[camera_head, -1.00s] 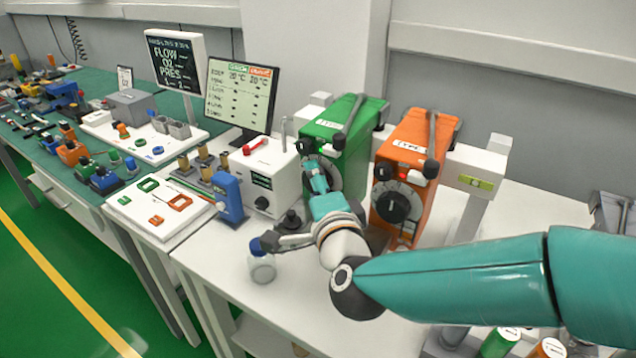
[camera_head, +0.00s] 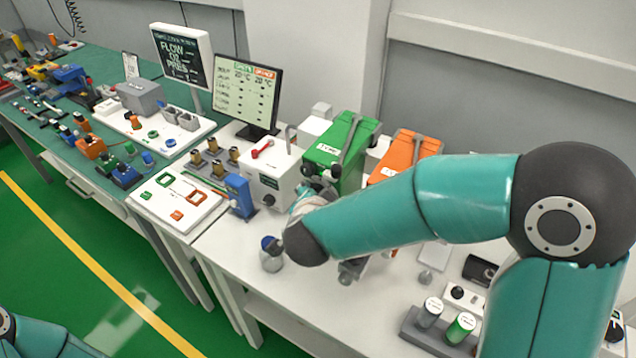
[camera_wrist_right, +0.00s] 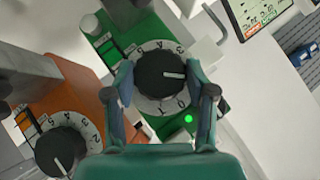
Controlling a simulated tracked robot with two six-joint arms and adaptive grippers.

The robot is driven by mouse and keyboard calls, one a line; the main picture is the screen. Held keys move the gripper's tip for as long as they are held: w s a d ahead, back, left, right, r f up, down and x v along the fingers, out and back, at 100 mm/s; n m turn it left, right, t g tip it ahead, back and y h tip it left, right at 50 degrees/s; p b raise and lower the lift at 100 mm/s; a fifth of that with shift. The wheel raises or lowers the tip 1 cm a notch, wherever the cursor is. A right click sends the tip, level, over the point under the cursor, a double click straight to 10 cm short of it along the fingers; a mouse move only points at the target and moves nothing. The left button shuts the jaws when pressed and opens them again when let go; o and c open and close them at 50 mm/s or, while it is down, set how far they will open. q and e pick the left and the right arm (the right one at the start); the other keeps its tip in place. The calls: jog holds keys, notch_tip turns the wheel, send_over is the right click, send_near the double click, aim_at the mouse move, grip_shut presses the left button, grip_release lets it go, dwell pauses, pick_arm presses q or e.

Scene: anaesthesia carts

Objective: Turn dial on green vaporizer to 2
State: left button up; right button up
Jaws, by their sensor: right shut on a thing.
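The green vaporizer (camera_head: 341,146) stands on the white bench, and its front is mostly hidden behind my right arm in the head view. In the right wrist view, the green vaporizer (camera_wrist_right: 150,30) has a round black dial (camera_wrist_right: 160,72) on a white numbered ring. My right gripper (camera_wrist_right: 162,80) is shut on this dial, one finger on each side. The dial's white mark points right, towards the right finger; the number there is hidden or too small to read. A green light (camera_wrist_right: 188,119) glows beside the ring. My left gripper is out of view.
The orange vaporizer (camera_head: 408,152) stands close to the right of the green one; its own dial (camera_wrist_right: 60,150) shows in the wrist view. A small blue-topped jar (camera_head: 271,255) stands near the bench front. Capped bottles in a grey holder (camera_head: 418,333) stand at the front right.

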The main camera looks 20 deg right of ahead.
jog(key=n+g+h, duration=0.2)
jog(key=g, duration=0.1)
jog(key=shift+w+a, duration=0.15)
jog(key=shift+a, duration=0.05)
jog(key=shift+g, duration=0.3)
dwell(0.4)
jog(key=o, duration=1.2)
jog(key=shift+w, duration=0.1)
jog(key=shift+c, duration=0.2)
jog(key=v, duration=1.2)
jog(key=shift+f, duration=0.15)
